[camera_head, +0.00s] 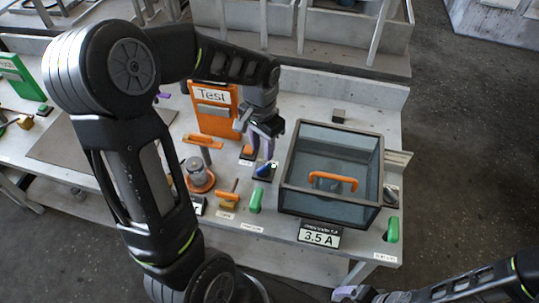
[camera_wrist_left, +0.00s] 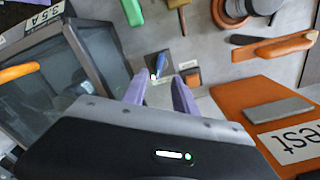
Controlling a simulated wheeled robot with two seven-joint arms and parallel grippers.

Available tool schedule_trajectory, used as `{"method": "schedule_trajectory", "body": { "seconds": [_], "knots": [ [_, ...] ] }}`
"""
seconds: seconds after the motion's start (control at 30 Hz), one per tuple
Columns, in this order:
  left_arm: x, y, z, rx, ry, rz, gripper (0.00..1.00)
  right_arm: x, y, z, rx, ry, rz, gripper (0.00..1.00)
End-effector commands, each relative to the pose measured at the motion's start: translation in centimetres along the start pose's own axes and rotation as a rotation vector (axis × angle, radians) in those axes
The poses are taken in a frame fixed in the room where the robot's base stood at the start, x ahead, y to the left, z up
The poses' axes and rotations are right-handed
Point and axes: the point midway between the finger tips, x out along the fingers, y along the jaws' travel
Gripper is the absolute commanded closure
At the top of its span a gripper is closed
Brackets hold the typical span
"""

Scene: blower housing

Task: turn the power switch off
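A switch with a blue lever (camera_head: 264,169) on a dark base stands on the bench, left of the glass-walled box. It also shows in the left wrist view (camera_wrist_left: 160,62); its label is too small to read, so I cannot confirm it is the power switch. My left gripper (camera_head: 262,155) points down just above and behind this lever. In the left wrist view its purple fingers (camera_wrist_left: 158,83) are apart, with the lever just beyond the tips, between their lines. Nothing is held. My right gripper (camera_head: 352,293) is at the bottom edge, far from the switch; its fingers are unclear.
The dark-framed glass box (camera_head: 330,205) with an orange handle stands right of the switch. An orange "Test" panel (camera_head: 212,122) stands behind left. A small orange switch (camera_head: 248,152), green handles (camera_head: 256,200) and a round orange-based part (camera_head: 198,178) are close by.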

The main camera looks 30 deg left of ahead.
Motion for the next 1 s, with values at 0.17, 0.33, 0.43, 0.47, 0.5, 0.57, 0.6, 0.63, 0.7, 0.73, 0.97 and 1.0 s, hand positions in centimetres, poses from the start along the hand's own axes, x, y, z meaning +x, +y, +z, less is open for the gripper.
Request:
{"method": "schedule_trajectory", "body": {
  "seconds": [0.17, 0.33, 0.43, 0.47, 0.5, 0.57, 0.6, 0.63, 0.7, 0.73, 0.97, 1.0],
  "knots": [
    [0.0, 0.0, 0.0, 0.0, 0.0, 0.0, 0.66, 0.0, 0.0, 0.0, 0.0, 0.0, 0.0, 0.15],
    [0.1, 0.0, 0.0, 0.0, 0.0, 0.0, 0.66, 0.0, 0.0, 0.0, 0.0, 0.0, 0.0, 0.15],
    [0.7, 0.0, 0.0, 0.0, -0.001, 0.001, 0.66, -0.1, 0.0, 0.0, 0.0, 0.0, 0.0, 0.15],
    [1.0, 0.0, 0.0, 0.0, -0.002, 0.001, 0.66, -0.1, 0.0, 0.0, 0.0, 0.0, 0.0, 0.15],
    [1.4, 0.0, 0.0, 0.0, -0.003, 0.001, 0.66, -0.2, -0.1, 0.0, 0.0, 0.0, 0.0, 0.15],
    [2.1, 0.0, 0.1, 0.0, -0.003, 0.001, 0.66, -0.3, -0.1, 0.0, 0.001, -0.001, 0.001, 0.15],
    [2.7, 0.0, 0.1, 0.0, -0.004, 0.002, 0.66, -0.4, -0.1, 0.0, 0.001, -0.001, 0.001, 0.15],
    [3.2, 0.0, 0.1, 0.0, -0.004, 0.002, 0.66, -0.4, -0.1, 0.1, 0.001, -0.001, 0.001, 0.15],
    [4.3, 0.0, 0.1, -0.001, -0.005, 0.002, 0.66, -0.6, -0.2, 0.1, 0.001, -0.001, 0.002, 0.15],
    [4.8, 0.1, 0.1, -0.001, -0.004, 0.003, 0.66, -0.6, -0.2, 0.1, 0.001, -0.002, 0.002, 0.15],
    [7.5, 0.1, 0.0, 0.001, -0.001, 0.002, 0.66, -0.8, -0.2, 0.1, 0.002, -0.003, 0.003, 0.15],
    [7.7, 0.0, 0.0, 0.0, 0.0, 0.002, 0.66, -0.8, -0.2, 0.1, 0.002, -0.003, 0.003, 0.15]
  ]
}}
